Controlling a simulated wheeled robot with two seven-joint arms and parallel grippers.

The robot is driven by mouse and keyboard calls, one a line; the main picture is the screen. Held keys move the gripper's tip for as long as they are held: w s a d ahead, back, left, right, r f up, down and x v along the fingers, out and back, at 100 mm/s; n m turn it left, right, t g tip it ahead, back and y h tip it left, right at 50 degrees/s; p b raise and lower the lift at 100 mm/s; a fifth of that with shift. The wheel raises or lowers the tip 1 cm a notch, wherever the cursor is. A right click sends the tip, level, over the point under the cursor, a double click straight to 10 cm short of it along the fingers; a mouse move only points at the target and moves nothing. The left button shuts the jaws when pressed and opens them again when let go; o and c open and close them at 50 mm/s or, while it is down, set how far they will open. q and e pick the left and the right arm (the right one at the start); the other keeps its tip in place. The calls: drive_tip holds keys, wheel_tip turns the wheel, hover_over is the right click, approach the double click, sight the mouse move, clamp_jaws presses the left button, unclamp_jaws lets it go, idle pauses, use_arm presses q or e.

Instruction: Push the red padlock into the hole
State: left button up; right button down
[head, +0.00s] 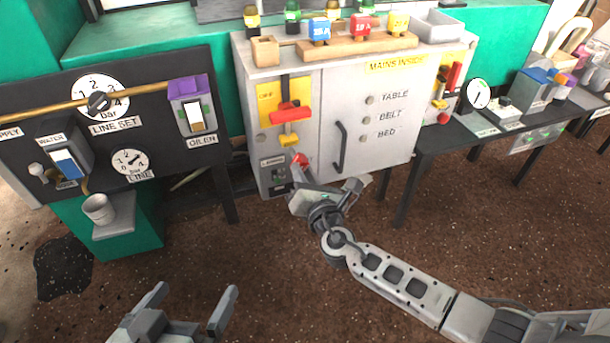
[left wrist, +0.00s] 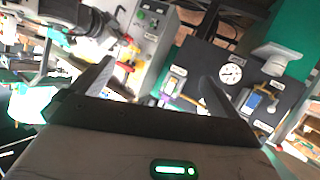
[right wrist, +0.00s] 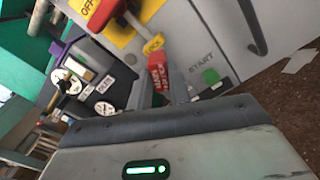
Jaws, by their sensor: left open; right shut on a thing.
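The red padlock (head: 301,158) is at the lower left of the grey cabinet's front; it also shows in the right wrist view (right wrist: 158,73), with white lettering. My right gripper (head: 297,174) is shut on it. In the right wrist view, its top is close to the yellow piece (right wrist: 153,44) below the red switch handle (right wrist: 103,14); I cannot tell whether they touch. The handle (head: 290,113) and yellow piece (head: 289,140) also show in the head view. The hole itself is not clearly visible. My left gripper (head: 192,312) is open and empty, low over the floor.
The grey cabinet (head: 335,85) has a dark door handle (head: 340,147) right of the padlock. A green START button (right wrist: 211,76) is close to my right gripper. A black gauge panel (head: 130,155) stands at left. Several colored padlocks and a wooden rack (head: 355,46) are on top.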

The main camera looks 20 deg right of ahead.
sight(294, 155)
use_arm(q)
drive_tip(key=shift+b, duration=0.65)
use_arm(e)
drive_tip(key=shift+w, duration=1.7)
drive_tip(key=c, duration=1.2)
unclamp_jaws()
use_arm(q)
drive_tip(key=shift+r, duration=0.1)
